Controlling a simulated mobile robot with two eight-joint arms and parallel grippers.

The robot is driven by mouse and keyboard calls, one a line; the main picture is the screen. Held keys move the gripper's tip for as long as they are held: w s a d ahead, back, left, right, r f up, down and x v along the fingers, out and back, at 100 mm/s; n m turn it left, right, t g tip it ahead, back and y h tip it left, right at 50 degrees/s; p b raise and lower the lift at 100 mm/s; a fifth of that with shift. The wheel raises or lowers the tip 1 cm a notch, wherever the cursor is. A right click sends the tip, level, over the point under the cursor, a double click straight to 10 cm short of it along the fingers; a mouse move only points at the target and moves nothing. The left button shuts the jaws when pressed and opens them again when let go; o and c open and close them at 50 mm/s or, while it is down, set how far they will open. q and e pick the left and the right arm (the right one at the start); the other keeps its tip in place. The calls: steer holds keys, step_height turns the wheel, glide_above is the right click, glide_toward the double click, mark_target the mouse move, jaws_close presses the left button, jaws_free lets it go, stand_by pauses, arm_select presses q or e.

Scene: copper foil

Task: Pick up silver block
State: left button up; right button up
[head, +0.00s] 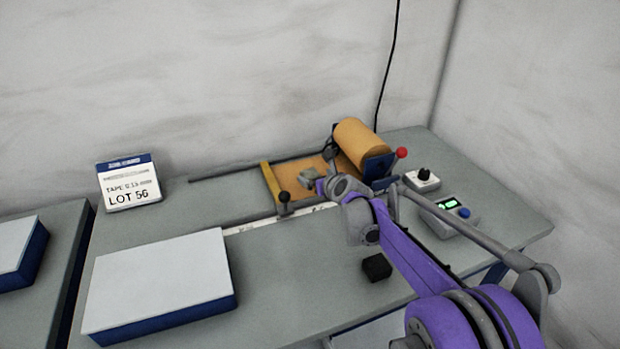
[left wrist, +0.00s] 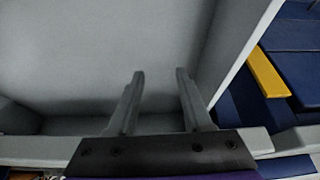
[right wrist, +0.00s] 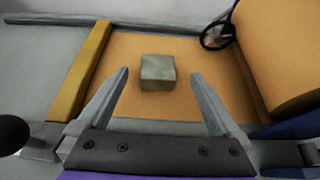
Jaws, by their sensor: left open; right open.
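The silver block (right wrist: 158,72) is a small grey-green cube on a copper-coloured sheet (right wrist: 200,107) in the right wrist view. It lies ahead of and between the fingertips of my right gripper (right wrist: 160,78), which is open with nothing in it. In the head view the silver block (head: 308,176) sits on the sheet just left of my right gripper, whose fingers are mostly hidden there. My left gripper (left wrist: 156,75) is open and empty above a plain grey surface in the left wrist view. It does not show in the head view.
A copper roll (head: 358,146) stands behind the sheet, near a red-knobbed lever (head: 401,153). A yellow bar (right wrist: 82,68) borders the sheet on the left. A black cube (head: 377,267), a control box (head: 450,215) and a white-topped box (head: 160,280) are on the table. A LOT 56 sign (head: 129,183) stands at the back left.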

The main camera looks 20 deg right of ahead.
mark_target(311, 174)
steer(key=x, duration=0.3)
steer(key=shift+w+a+f, duration=0.1)
steer(key=shift+w+f, duration=0.1)
steer(key=shift+w, duration=0.1)
jaws_close()
stand_by(0.3)
